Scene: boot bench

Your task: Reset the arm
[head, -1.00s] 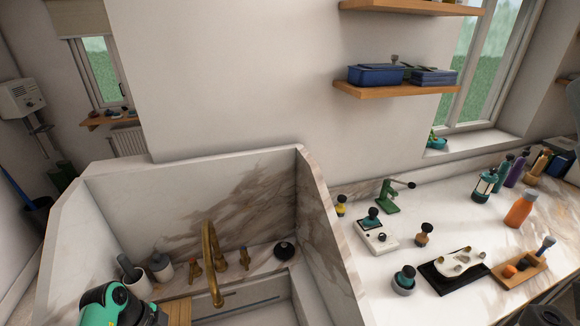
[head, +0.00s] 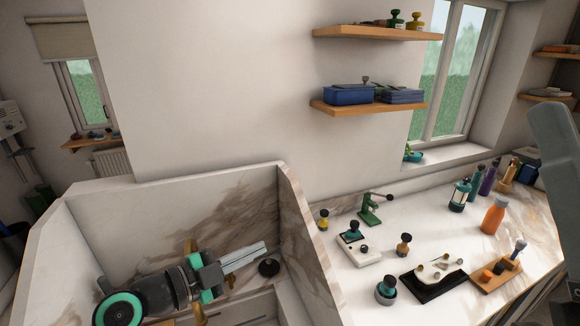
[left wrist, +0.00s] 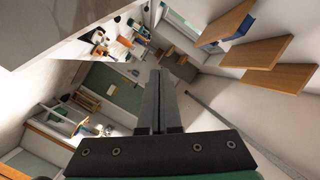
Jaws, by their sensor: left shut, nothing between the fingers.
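My left gripper (head: 245,256) reaches over the marble-walled sink from the left in the head view. Its two long fingers lie side by side, shut and empty, pointing to the right. In the left wrist view the fingers (left wrist: 160,100) also show pressed together, with nothing between them. The gripper covers most of the brass tap (head: 198,310). A grey part of my own body stands at the right edge of the head view. I do not see the right gripper's fingers.
A marble partition (head: 305,240) separates the sink from the counter. On the counter stand a green press (head: 370,210), a white block (head: 358,250), a black tray (head: 434,283), a wooden tray (head: 497,275) and an orange bottle (head: 494,216). Wooden shelves (head: 365,109) hang above.

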